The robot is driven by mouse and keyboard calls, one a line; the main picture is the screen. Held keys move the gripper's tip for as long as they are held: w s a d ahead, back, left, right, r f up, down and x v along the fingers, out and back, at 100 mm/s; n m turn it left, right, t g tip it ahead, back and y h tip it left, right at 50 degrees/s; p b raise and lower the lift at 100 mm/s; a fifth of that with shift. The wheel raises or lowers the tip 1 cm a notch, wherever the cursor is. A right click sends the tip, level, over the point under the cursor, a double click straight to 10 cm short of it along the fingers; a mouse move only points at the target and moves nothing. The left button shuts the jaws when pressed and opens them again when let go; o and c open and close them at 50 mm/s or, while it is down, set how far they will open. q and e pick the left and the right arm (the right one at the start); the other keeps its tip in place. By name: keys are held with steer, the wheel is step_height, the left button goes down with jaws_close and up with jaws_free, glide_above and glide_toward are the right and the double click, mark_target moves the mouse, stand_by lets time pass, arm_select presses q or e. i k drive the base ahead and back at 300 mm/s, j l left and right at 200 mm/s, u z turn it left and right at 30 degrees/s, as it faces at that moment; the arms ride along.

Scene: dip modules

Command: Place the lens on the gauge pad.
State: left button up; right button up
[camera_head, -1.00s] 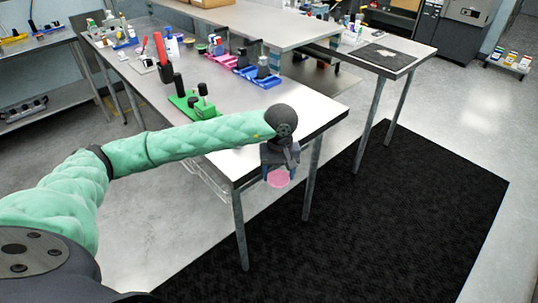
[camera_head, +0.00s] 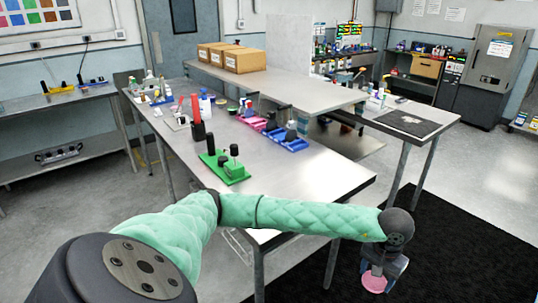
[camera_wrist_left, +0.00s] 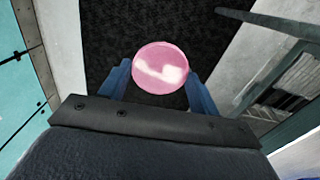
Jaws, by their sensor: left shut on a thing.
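The lens (camera_head: 374,281) is a round pink disc. My left gripper (camera_head: 381,270) is shut on it and holds it out past the front right corner of the table, above the dark floor mat. In the left wrist view the lens (camera_wrist_left: 161,67) sits between the two blue fingers of my left gripper (camera_wrist_left: 159,84), with a glossy highlight on its face. I cannot make out the gauge pad with certainty. My right gripper is not in view.
A grey table (camera_head: 310,172) carries a green fixture (camera_head: 224,166), pink and blue trays (camera_head: 288,139), bottles and tools. A side table at right bears a dark flat pad (camera_head: 408,123). Cardboard boxes (camera_head: 243,60) stand on a raised shelf. The table's front right part is clear.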

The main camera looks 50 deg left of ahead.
mark_target(223, 158)
steer(key=k+j+z, duration=0.1)
steer(key=z, duration=0.3)
steer(key=k+j+z, duration=0.15)
steer(key=z, duration=0.3)
steer(key=k+j+z, duration=0.1)
steer(key=z, duration=0.3)
steer(key=k+j+z, duration=0.1)
steer(key=z, duration=0.35)
steer(key=k+z, duration=0.3)
steer(key=k, duration=0.55)
steer(key=k+u, duration=0.1)
steer(key=u, duration=0.3)
steer(key=j+u, duration=0.1)
steer(key=u, duration=0.3)
steer(key=k+j+u, duration=0.1)
steer(key=u, duration=0.25)
